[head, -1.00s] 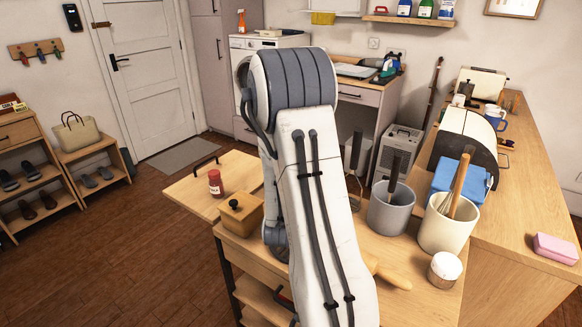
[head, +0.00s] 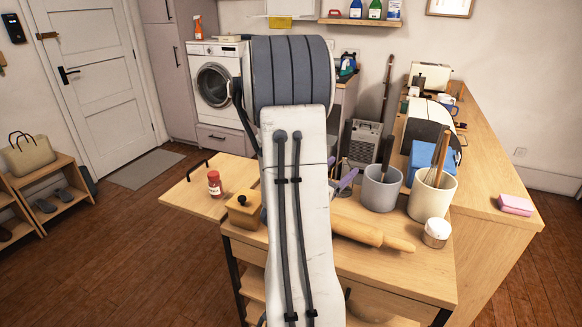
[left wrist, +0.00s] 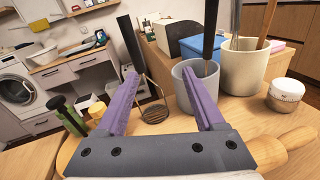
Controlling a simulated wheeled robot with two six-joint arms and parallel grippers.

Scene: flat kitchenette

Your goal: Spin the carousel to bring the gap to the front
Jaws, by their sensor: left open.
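I cannot make out a carousel or its gap for certain in either view; my left arm hides part of the worktop. My left gripper (left wrist: 160,76) is open, its two purple fingers spread. In the left wrist view a black-handled utensil with a round wire head (left wrist: 156,112) shows between the fingers, apparently beyond them. In the head view only a little of the left gripper (head: 347,181) shows, just right of my arm, near the grey crock (head: 381,190). The grey crock also shows in the left wrist view (left wrist: 182,92), behind the right finger. My right gripper is out of view.
A red-capped jar (head: 215,184) and wooden box (head: 243,211) stand left. The floor (head: 150,250) is clear at left.

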